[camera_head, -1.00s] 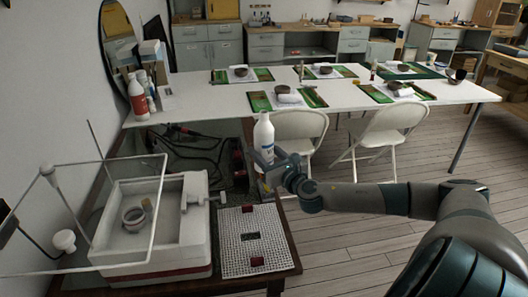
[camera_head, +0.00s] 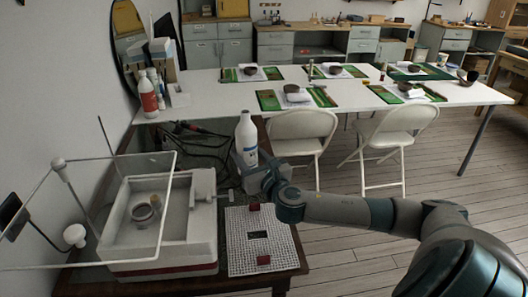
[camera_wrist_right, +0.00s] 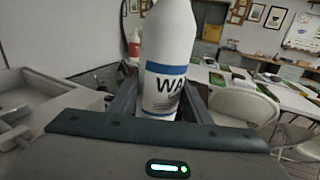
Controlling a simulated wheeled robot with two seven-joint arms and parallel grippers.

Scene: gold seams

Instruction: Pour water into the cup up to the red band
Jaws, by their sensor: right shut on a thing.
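My right gripper (camera_head: 254,172) is shut on a white bottle (camera_head: 246,138) with a blue-banded label. In the right wrist view the bottle (camera_wrist_right: 168,60) stands upright between the fingers, and the label shows the letters "WA". The gripper holds it beyond the far edge of the white mesh mat, to the right of the white basin. A small round cup-like vessel (camera_head: 143,213) sits inside the basin (camera_head: 187,250) at the left. Its band colour is too small to tell. My left gripper is not in view.
A white mesh mat (camera_head: 240,262) with dark red pieces lies right of the basin. A thin white frame (camera_head: 112,163) stands over the basin's left side. Behind is a long white table (camera_head: 215,100) with a red-and-white bottle (camera_head: 148,95) and folding chairs (camera_head: 300,128).

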